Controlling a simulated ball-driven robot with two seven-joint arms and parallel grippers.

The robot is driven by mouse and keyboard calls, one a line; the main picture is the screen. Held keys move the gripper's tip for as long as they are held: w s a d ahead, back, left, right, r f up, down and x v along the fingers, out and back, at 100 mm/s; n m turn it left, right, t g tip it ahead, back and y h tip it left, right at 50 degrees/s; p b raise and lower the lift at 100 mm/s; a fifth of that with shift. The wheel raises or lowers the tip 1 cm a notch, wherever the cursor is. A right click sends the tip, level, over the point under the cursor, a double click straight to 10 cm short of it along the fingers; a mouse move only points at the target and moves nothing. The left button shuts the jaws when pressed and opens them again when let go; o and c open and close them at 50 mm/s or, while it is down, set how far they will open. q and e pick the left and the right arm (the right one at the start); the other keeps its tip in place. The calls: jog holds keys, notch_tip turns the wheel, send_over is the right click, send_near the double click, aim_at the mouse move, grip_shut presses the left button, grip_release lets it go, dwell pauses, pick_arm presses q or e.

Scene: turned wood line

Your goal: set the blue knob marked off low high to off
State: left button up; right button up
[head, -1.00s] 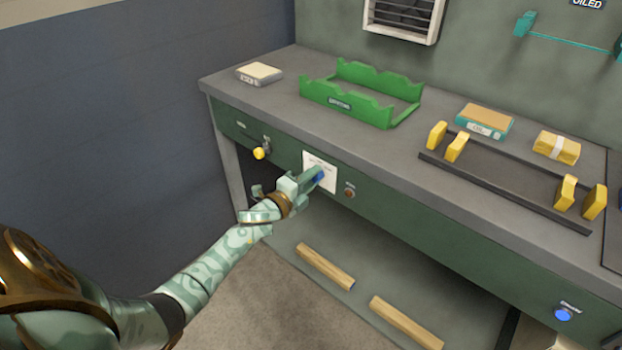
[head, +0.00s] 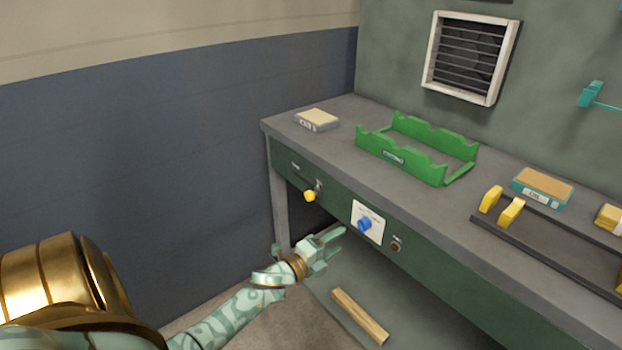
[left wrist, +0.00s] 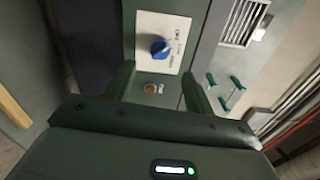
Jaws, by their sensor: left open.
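The blue knob (head: 364,224) sits on a white plate (head: 374,236) on the green front panel of the bench. In the left wrist view the knob (left wrist: 160,48) shows whole on its plate (left wrist: 146,22), but the small lettering and its exact setting cannot be read. My left gripper (head: 334,244) is in front of the panel, a little left of and below the knob, apart from it. Its fingers (left wrist: 158,76) are spread and empty, with the knob ahead between them in the wrist view. My right gripper is not in view.
A yellow knob (head: 310,196) is left on the panel, and a brown button (head: 396,245) is right of the plate. A green cradle (head: 400,158) and a boxed block (head: 317,120) stand on the bench top. A wooden bar (head: 358,316) lies on the lower shelf.

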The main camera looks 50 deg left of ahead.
pick_arm(q)
jog(key=s+p, duration=0.1)
jog(key=s, duration=0.6)
jog(key=shift+s+a, duration=0.35)
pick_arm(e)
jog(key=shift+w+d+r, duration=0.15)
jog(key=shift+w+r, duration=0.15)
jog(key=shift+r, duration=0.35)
